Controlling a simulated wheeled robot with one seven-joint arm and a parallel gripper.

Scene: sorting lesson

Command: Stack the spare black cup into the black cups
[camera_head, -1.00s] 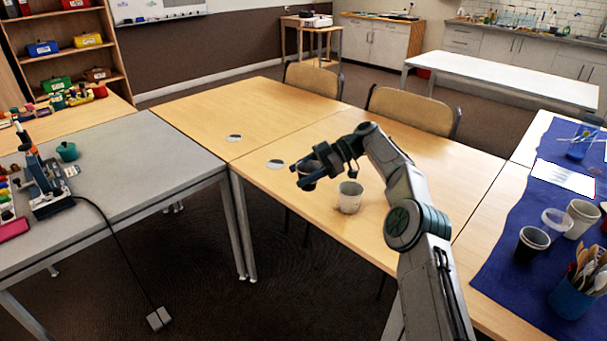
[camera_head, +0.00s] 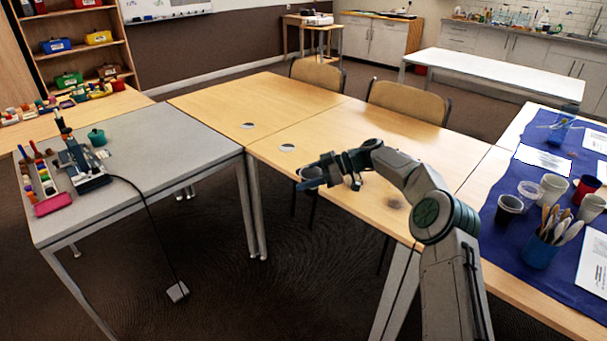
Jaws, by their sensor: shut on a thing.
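My gripper (camera_head: 328,176) is over the front part of the wooden table, shut on a small cup (camera_head: 309,173) at its fingertips. The cup looks dark with greyish parts; the fingers hide much of it, and its gap above the table is hard to judge. A dark cup (camera_head: 508,210) with a pale rim stands upright on the blue cloth at the right, apart from my gripper. Whether it is one cup or a nested stack I cannot tell.
The wooden table (camera_head: 335,118) is largely clear. Chairs (camera_head: 408,99) stand behind it.

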